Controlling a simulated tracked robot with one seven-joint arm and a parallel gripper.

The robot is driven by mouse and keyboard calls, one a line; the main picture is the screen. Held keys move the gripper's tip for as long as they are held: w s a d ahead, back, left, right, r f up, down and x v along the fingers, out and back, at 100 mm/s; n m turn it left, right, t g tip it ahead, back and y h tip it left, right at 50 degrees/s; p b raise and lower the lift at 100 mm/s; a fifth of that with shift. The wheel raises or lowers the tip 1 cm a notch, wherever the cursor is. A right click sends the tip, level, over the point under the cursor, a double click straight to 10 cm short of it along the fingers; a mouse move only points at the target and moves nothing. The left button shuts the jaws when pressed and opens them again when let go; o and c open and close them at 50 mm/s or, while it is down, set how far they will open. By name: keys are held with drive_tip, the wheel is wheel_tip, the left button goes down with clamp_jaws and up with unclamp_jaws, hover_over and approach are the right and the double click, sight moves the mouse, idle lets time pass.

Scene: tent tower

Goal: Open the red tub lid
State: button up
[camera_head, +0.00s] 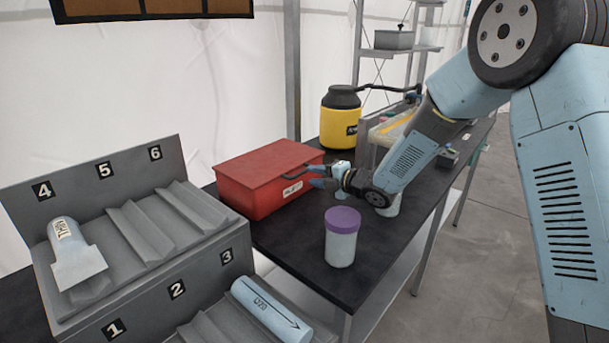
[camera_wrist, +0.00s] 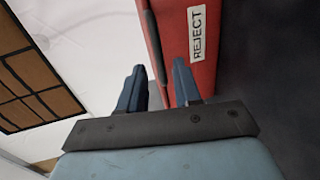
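The red tub (camera_head: 262,198) is a box standing on the black table, with a white label on its front. My gripper (camera_head: 317,176) is just right of the tub's front, near the handle and label. In the wrist view, the fingers of my gripper (camera_wrist: 159,75) are apart and empty, pointing at the tub's red side (camera_wrist: 176,40) with its "REJECT" label (camera_wrist: 197,33). Contact with the handle cannot be told.
A white jar with a purple lid (camera_head: 342,237) stands in front of my gripper. Another pale container (camera_head: 388,206) is partly hidden beneath my wrist. A yellow-black canister (camera_head: 341,118) stands behind. A grey numbered rack (camera_head: 128,272) is at left.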

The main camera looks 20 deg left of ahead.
sight(303, 173)
drive_tip(key=shift+x, duration=3.05)
drive_tip(key=shift+c, duration=0.3)
clamp_jaws()
